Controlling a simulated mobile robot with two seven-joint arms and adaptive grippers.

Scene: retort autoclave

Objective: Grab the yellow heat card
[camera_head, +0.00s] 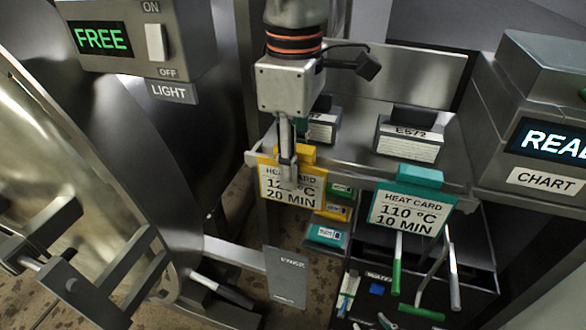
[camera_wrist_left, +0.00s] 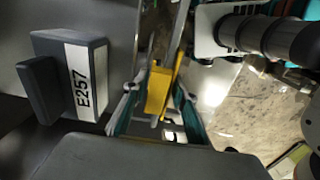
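The yellow heat card (camera_head: 268,190), labelled 20 MIN with its temperature partly covered, hangs upright on the front edge of the metal shelf in the head view. My left gripper (camera_head: 288,175) points down at its top, with a grey finger in front of the label. In the left wrist view, a yellow part (camera_wrist_left: 159,92) shows between the finger sides. Whether the fingers press on it is unclear. A teal heat card (camera_head: 408,204), 110 °C and 10 MIN, hangs to the right. My right gripper is not seen.
Grey blocks, one labelled E572 (camera_head: 407,140), stand on the shelf behind. A FREE panel (camera_head: 103,38) is at left, a CHART unit (camera_head: 545,180) at right. Pens and small tagged blocks sit below.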

